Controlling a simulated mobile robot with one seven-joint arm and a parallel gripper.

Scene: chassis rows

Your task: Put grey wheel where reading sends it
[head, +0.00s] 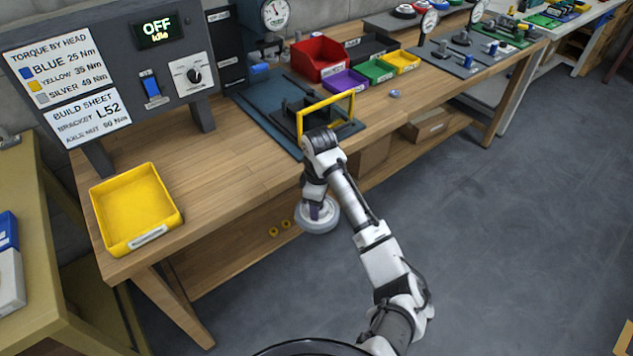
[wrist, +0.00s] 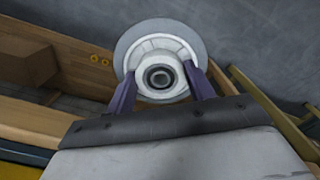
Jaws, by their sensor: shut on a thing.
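The grey wheel (head: 318,218) hangs from my gripper (head: 322,202), off the front edge of the wooden workbench. In the wrist view the purple fingers of my gripper (wrist: 160,88) close on both sides of the hub of the grey wheel (wrist: 128,45). A display panel (head: 158,32) at the back left reads "OFF Idle". A sheet (head: 62,65) lists torque by head: blue 25 Nm, yellow 35 Nm, silver, whose number looks like 49 Nm. A build sheet (head: 85,117) reads "Bracket L52" and an axle nut line. A dial gauge (head: 275,14) stands behind; its reading is too small to tell.
A yellow tray (head: 152,238) sits at the bench's left end. Red (head: 318,60), purple (head: 345,82), green (head: 376,70) and small yellow (head: 403,61) bins stand farther back. A yellow-framed fixture (head: 326,104) stands just behind my wrist. Open floor (head: 500,220) lies to the right.

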